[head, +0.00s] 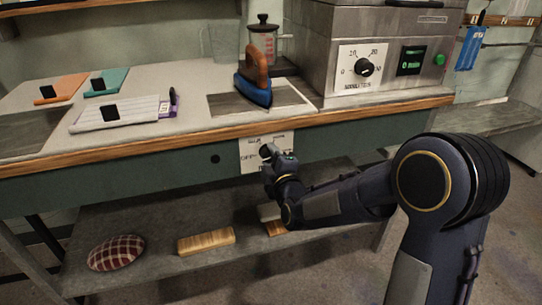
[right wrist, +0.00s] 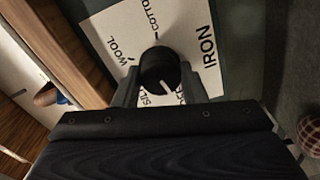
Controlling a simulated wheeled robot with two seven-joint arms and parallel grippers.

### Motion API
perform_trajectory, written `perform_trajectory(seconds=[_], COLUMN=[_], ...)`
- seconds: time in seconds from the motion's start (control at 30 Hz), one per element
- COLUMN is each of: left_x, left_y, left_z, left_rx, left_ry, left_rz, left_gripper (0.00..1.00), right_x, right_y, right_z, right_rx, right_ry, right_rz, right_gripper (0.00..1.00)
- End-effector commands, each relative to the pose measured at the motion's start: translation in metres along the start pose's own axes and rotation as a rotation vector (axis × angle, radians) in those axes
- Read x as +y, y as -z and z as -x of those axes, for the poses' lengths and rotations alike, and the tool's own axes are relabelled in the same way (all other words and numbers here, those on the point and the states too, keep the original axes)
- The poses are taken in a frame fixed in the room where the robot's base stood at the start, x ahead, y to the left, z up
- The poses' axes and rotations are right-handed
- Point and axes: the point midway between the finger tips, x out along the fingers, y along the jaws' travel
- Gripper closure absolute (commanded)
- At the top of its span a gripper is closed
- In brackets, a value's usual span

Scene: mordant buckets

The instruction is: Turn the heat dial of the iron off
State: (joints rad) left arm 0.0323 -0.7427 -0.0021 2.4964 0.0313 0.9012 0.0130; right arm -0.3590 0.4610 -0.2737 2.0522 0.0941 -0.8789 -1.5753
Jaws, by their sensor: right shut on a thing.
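The iron's heat dial (right wrist: 158,68) is a round black knob on a white plate (right wrist: 107,30) lettered IRON, WOOL and COTTON, with SILK partly covered. In the head view the plate (head: 252,158) is on the table's green front, and OFF shows at its left. My right gripper (head: 268,160) is at the dial, its fingers on either side of it in the right wrist view (right wrist: 160,82), shut on it. A white mark on the knob points down toward the gripper, near SILK. The blue iron (head: 254,92) with a brown handle stands on the table above. My left gripper is out of view.
A metal unit with another dial (head: 364,68) and a green display stands on the table at right. Cloth-covered boards (head: 118,113) lie at left. The lower shelf holds a plaid cushion (head: 116,252) and a wooden block (head: 206,241).

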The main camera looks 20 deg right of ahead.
Motion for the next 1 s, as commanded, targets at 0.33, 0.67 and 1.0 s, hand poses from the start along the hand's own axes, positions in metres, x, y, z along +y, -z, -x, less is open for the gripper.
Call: perform_trajectory(seconds=[0.33, 0.67, 1.0], left_x=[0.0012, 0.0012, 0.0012], left_y=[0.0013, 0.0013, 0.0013], left_z=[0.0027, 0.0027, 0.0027], left_rx=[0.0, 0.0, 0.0], left_ry=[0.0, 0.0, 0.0], left_rz=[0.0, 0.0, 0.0], left_gripper=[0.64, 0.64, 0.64], right_x=[-0.0012, -0.0014, -0.0008], right_y=[-0.0001, -0.0003, -0.0002], right_z=[0.0002, 0.0001, 0.0001], right_rx=[-0.003, -0.003, -0.003], right_ry=[0.003, 0.004, 0.002], right_rz=[0.084, 0.09, 0.088], right_gripper=[0.85, 0.85, 0.41])
